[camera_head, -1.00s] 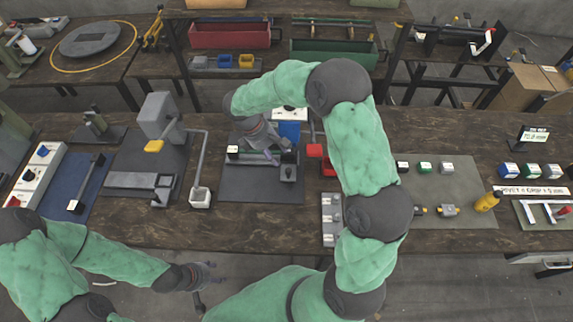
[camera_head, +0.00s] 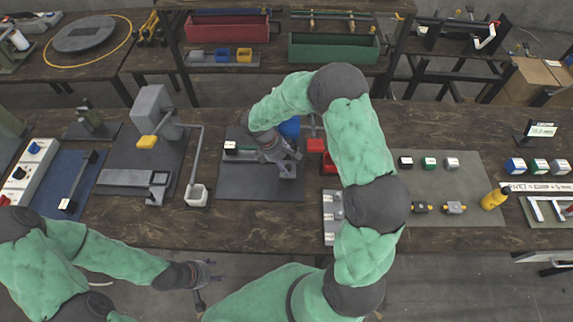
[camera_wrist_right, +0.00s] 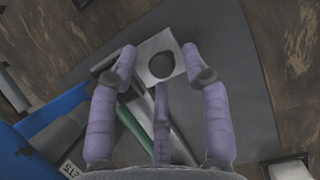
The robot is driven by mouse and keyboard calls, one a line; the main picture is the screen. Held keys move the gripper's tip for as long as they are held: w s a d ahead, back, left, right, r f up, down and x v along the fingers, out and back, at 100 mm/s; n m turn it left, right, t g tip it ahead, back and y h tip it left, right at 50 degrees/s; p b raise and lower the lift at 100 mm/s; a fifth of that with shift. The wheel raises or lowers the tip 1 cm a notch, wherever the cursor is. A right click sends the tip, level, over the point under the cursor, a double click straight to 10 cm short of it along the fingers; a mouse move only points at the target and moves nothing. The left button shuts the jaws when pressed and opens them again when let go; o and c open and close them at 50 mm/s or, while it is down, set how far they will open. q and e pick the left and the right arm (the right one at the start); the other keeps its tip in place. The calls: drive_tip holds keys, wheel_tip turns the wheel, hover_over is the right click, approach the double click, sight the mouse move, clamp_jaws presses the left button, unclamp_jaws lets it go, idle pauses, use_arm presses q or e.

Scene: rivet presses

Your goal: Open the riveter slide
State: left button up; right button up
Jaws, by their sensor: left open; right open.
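The riveter (camera_head: 240,152) sits on a dark grey mat in the middle of the table, mostly hidden by my right gripper. In the right wrist view, a pale grey plate with a dark round knob (camera_wrist_right: 160,66) lies at the end of grey rails and a green strip (camera_wrist_right: 132,128); it looks like the slide's end. My right gripper (camera_head: 288,158) is open over this end. Its fingers (camera_wrist_right: 163,76) spread around the knob; I cannot tell whether they touch it. My left gripper (camera_head: 212,275) is open and empty, in front of the table.
A blue block (camera_head: 290,127) stands behind the riveter, with red bins (camera_head: 317,146) to its right. A grey press with a yellow part (camera_head: 147,142) and a small white-rimmed cup (camera_head: 196,194) stand to the left. The front of the riveter's mat (camera_head: 250,190) is clear.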

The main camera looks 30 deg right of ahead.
drive_tip(key=shift+f, duration=0.25)
clamp_jaws()
drive_tip(key=s+a, duration=0.2)
drive_tip(key=s, duration=0.1)
drive_tip(key=s+a, duration=0.2)
drive_tip(key=s, duration=0.2)
drive_tip(key=s+a, duration=0.2)
drive_tip(key=s, duration=0.1)
drive_tip(key=shift+s+a, duration=0.1)
drive_tip(key=shift+s, duration=0.2)
unclamp_jaws()
